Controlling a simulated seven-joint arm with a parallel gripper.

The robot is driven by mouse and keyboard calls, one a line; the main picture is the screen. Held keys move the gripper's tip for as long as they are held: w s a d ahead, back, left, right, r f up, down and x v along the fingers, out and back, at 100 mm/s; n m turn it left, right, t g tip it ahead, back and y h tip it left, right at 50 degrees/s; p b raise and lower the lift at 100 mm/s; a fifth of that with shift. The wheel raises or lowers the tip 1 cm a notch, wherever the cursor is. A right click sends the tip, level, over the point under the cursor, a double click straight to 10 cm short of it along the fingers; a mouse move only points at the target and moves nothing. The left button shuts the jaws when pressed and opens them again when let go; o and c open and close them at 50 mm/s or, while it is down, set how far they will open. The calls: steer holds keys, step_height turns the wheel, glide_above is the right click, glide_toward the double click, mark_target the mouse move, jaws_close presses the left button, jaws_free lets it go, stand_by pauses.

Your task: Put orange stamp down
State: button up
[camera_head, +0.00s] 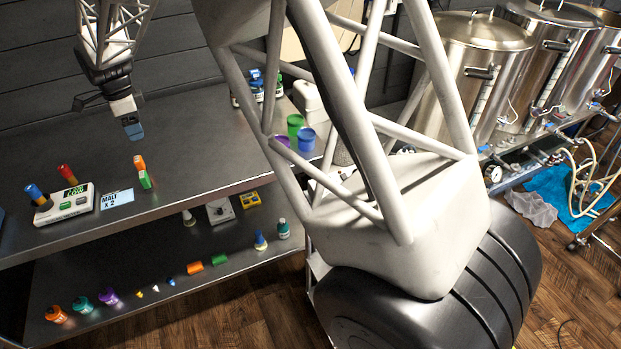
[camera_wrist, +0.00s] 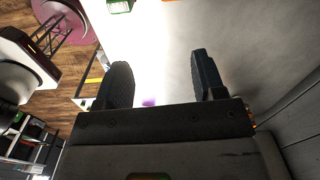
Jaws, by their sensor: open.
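An upright block with an orange top and a green lower part (camera_head: 142,172) stands on the upper steel table; it may be the orange stamp, but its exact form is too small to tell. My gripper (camera_head: 133,130) is above the table, up and slightly left of this block and apart from it. In the wrist view, the two dark fingers of my gripper (camera_wrist: 160,78) are spread, with nothing held between them. A green-edged thing (camera_wrist: 119,5) is cut off at the top of that view; I cannot tell whether it is the same block.
A white device (camera_head: 65,204) with coloured cylinders and a "MALT X 2" card (camera_head: 117,199) lie left of the block. Green (camera_head: 295,125) and blue cups (camera_head: 306,138) stand at the table's right. The lower shelf (camera_head: 130,265) holds several small coloured items.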

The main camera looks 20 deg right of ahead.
steer(key=s+d+r+n+t, duration=0.1)
steer(key=s+d+r+n, duration=0.4)
steer(key=s+d, duration=0.5)
steer(key=s+d+r+n, duration=0.3)
steer(key=s+d+r, duration=0.3)
steer(key=s+d, duration=0.4)
steer(key=s+d+f+n, duration=0.1)
steer(key=s+d+n, duration=0.2)
steer(key=s, duration=0.5)
steer(key=s+d+f+n+t, duration=0.1)
steer(key=s+d+n, duration=0.1)
steer(key=s, duration=0.7)
steer(key=s+d+f+n, duration=0.1)
steer(key=s+d+n, duration=0.2)
steer(key=s, duration=0.5)
steer(key=shift+s+d+n, duration=0.2)
steer(key=shift+d+n, duration=0.1)
steer(key=shift+d, duration=0.5)
